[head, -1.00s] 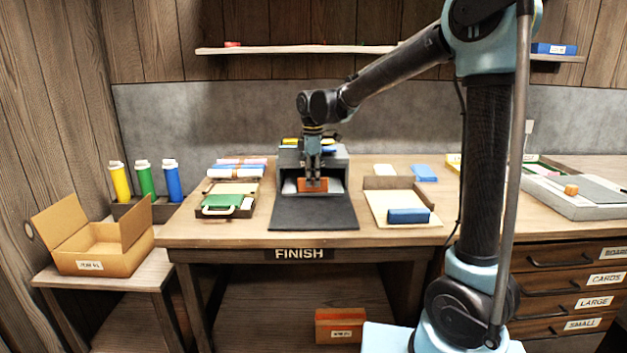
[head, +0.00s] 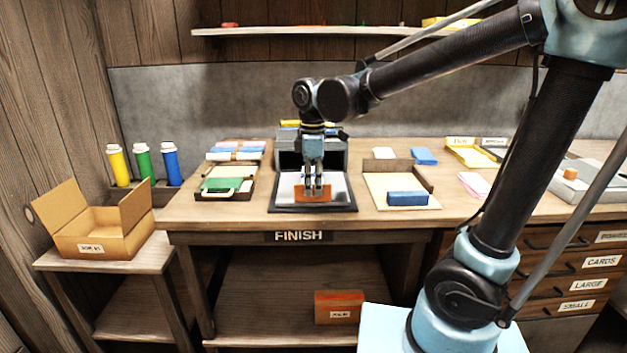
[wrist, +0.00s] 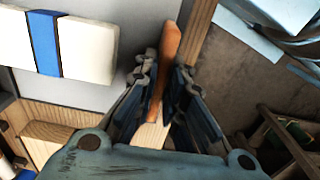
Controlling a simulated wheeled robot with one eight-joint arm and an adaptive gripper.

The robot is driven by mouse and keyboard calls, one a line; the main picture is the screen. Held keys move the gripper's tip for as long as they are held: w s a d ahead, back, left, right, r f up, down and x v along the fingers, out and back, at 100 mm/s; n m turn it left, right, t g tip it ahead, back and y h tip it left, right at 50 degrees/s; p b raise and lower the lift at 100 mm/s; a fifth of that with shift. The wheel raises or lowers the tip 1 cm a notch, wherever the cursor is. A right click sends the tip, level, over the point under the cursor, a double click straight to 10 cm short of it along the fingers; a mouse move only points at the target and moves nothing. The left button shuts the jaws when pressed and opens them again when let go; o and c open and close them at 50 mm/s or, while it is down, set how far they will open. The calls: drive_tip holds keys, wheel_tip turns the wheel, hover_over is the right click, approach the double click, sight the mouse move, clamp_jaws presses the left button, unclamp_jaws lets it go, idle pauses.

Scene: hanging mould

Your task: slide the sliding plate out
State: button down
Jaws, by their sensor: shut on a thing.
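The sliding plate (head: 338,188) is a light flat sheet, out in front of the dark grey box (head: 343,158), above the black mat (head: 312,209). Its orange handle (head: 300,194) stands upright near the front. My gripper (head: 314,188) is shut on this handle, with the fingers pointing down. The handle also shows in the wrist view (wrist: 170,45), a narrow orange strip between my two fingers. My gripper hides part of the handle and plate in the head view. Whether the plate's rear edge is still inside the box is hard to tell.
The wrist view shows a white block with a blue band (wrist: 100,50). The bench's front edge is close.

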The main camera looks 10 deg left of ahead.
drive_tip(key=shift+s+d, duration=0.1)
drive_tip(key=shift+s, duration=0.3)
drive_tip(key=c, duration=1.7)
unclamp_jaws()
drive_tip(key=shift+s, duration=0.1)
drive_tip(key=shift+o, duration=0.2)
drive_tip(key=shift+r, duration=0.15)
wheel_tip(320, 180, up, 12)
